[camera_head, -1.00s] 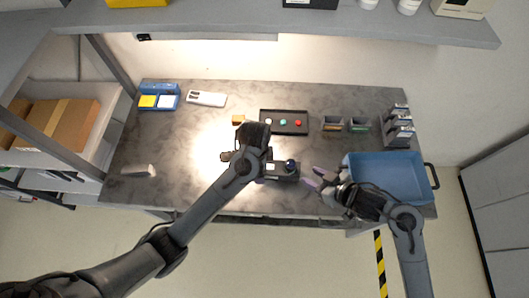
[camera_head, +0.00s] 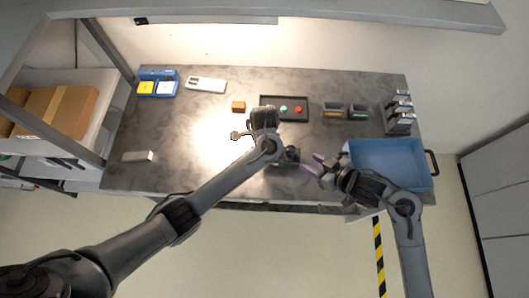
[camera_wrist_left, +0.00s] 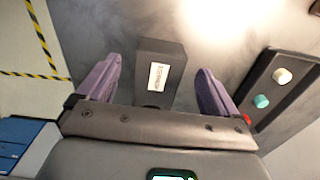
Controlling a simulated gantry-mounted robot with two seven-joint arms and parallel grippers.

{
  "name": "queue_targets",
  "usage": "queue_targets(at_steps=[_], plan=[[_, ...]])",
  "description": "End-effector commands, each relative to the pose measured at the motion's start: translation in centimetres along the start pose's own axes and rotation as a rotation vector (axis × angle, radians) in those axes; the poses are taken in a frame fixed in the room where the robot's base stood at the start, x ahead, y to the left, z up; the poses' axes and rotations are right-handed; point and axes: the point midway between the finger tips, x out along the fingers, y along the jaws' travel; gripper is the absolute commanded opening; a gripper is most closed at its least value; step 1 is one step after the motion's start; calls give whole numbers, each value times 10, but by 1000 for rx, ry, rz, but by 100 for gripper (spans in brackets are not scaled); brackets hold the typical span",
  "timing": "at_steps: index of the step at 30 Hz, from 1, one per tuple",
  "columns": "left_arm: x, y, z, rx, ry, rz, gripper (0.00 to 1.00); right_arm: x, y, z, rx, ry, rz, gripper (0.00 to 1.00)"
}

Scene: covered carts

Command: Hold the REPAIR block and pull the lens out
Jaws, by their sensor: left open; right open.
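The dark REPAIR block (camera_head: 282,158) lies near the table's front edge, partly hidden behind my left arm in the head view. In the left wrist view the block (camera_wrist_left: 160,50) shows with a white label, its lettering too small to read surely. A dark round part, apparently the lens (camera_head: 292,153), is at the block's right end. My left gripper (camera_wrist_left: 160,68) is open, its purple fingers on either side of the block in that view; I see no contact. My right gripper (camera_head: 314,163) is open and empty, just right of the block, its fingers pointing toward it.
A dark tray with coloured buttons (camera_head: 296,99) and a small orange-brown block (camera_head: 238,106) lie behind. A blue bin (camera_head: 388,145) stands right, near my right arm. Small dark bins (camera_head: 345,111) and a rack (camera_head: 399,120) are at back right.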

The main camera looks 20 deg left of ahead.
Motion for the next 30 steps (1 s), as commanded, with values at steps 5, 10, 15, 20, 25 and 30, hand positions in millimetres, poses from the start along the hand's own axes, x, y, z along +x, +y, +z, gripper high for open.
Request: queue_targets(at_steps=[5, 10, 15, 20, 25, 30], plan=[[23, 1, -1, -3, 3, 2, 94, 0, 0, 0, 0, 0, 0, 43], [37, 1, 0, -1, 1, 2, 94, 0, 0, 0, 0, 0, 0, 43], [41, 1, 0, 0, 1, 1, 94, 0, 0, 0, 0, 0, 0, 43], [42, 1, 0, 0, 0, 0, 94, 0, 0, 0, 0, 0, 0, 43], [42, 0, 0, 0, 0, 0, 83, 0, 0, 0, 0, 0, 0, 43], [42, 0, 0, 0, 0, 0, 57, 0, 0, 0, 0, 0, 0, 43]])
